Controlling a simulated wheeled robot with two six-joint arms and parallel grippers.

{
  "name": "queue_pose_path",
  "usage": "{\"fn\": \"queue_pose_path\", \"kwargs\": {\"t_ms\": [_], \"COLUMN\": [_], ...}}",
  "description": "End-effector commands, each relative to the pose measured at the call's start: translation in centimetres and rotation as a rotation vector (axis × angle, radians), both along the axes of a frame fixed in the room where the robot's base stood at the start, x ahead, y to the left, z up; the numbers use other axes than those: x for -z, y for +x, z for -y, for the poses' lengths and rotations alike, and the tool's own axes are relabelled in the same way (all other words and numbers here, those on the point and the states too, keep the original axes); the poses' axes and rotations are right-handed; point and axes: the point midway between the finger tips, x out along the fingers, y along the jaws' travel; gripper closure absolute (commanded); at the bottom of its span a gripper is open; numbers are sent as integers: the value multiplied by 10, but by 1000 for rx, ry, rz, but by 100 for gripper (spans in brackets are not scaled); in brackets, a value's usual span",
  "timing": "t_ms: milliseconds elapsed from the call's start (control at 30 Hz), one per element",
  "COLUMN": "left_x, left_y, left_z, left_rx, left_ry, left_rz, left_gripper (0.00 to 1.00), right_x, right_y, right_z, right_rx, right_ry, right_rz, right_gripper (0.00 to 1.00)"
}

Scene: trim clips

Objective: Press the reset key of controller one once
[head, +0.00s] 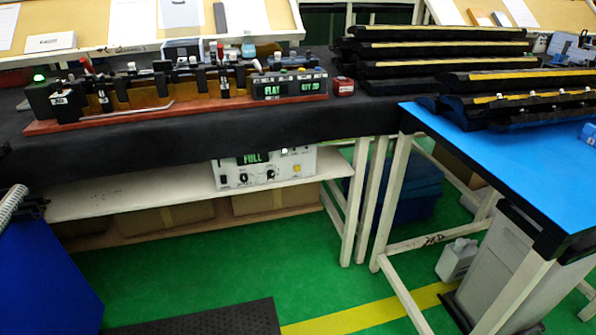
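A white controller box (265,168) stands on the white shelf under the black-topped bench. Its front has a lit display (253,158) reading "FULL", dark knobs (244,178) and an orange-yellow button (297,169). A second, dark display unit (289,87) sits at the right end of the fixture on the bench and shows "FLAT" and "OUT 20". Small buttons line its top. I cannot read which unit is controller one or which key is reset. Neither of my grippers is in view.
A long fixture on a red-brown base (150,112) fills the bench top. A red round item (343,86) sits beside it. Black trays with yellow strips (440,48) are stacked at right, near a blue table (500,150). Green floor (190,267) is open before the shelf.

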Motion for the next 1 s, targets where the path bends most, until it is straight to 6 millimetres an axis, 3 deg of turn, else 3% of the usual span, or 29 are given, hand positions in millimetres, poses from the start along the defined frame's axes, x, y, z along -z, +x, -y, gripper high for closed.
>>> {"fn": "queue_pose_path", "kwargs": {"t_ms": [33,133,1000], "left_x": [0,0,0], "left_y": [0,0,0], "left_z": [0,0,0], "left_rx": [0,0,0], "left_ry": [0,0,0], "left_rz": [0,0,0], "left_gripper": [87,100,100], "right_x": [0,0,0], "right_y": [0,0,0], "right_z": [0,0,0], "right_rx": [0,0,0], "right_ry": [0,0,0], "right_rz": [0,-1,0], "right_gripper": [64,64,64]}}
